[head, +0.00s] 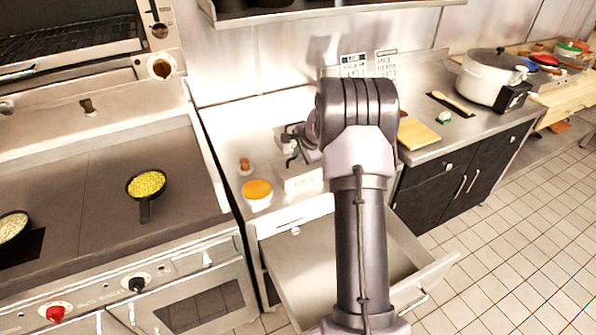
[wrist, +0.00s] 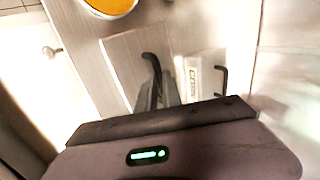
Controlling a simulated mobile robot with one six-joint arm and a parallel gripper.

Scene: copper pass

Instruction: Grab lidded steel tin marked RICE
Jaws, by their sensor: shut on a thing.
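My gripper (wrist: 161,97) is shut at a dark hooked handle on the top of a flat-topped steel tin (wrist: 120,60) in the wrist view. This looks like the pale tin (head: 303,182) on the counter in the head view, whose front label is too blurred to read surely. A second labelled tin (wrist: 200,65) with its own dark hook stands beside it. My arm hides much of both tins in the head view. I cannot tell whether the held tin is off the counter.
An orange-topped bowl (head: 257,193) stands left of the tins. An open drawer (head: 408,258) juts out below the counter. A stove with a pan of yellow food (head: 147,184) is at left. A wooden board (head: 417,133) and white pot (head: 490,77) are at right.

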